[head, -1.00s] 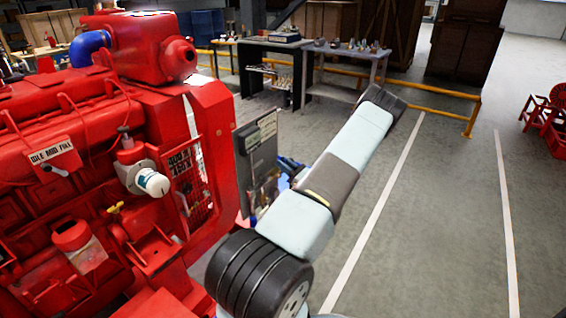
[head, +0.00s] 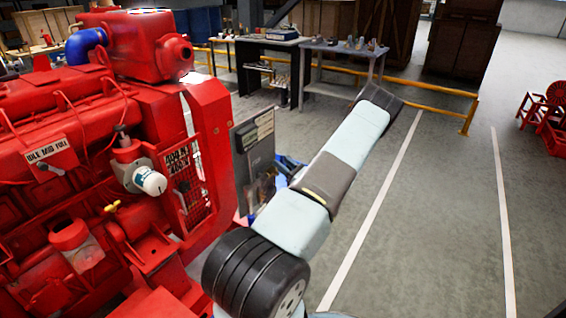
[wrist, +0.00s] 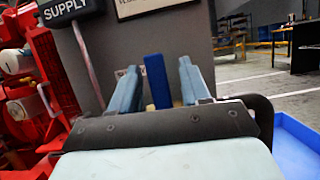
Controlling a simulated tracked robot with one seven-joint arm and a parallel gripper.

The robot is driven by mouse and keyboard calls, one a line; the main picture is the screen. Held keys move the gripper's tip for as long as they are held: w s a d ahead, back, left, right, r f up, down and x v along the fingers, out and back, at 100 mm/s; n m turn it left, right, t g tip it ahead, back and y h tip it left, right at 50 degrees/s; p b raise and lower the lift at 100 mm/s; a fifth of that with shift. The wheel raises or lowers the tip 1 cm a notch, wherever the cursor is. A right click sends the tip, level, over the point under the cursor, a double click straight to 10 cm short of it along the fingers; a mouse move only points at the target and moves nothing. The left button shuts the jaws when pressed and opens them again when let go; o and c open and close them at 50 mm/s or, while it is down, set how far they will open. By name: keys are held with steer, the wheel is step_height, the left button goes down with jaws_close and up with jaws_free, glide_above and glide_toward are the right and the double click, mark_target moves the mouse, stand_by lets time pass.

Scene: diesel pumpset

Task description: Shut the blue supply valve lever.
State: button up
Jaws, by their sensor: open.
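In the wrist view my gripper (wrist: 158,82) is open, with its two pale blue fingers apart. A dark blue upright bar, which looks like the blue supply valve lever (wrist: 155,80), shows between the fingers, nearer the left one. I cannot tell whether either finger touches it. Its lower end is hidden behind my dark gripper body. A black SUPPLY label (wrist: 66,10) shows at the upper left, in front of a grey panel (wrist: 140,35). In the head view the grey panel (head: 256,140) stands just right of the red engine; my gripper and the lever cannot be made out there.
The red engine (head: 70,110) fills the left side. A blue tray (wrist: 296,140) is at the right of the wrist view. A workbench (head: 345,55), yellow rails (head: 430,88) and wooden cabinets stand behind.

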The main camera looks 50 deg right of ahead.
steer(key=v, duration=1.3)
steer(key=shift+f, duration=0.15)
steer(key=shift+s, duration=0.15)
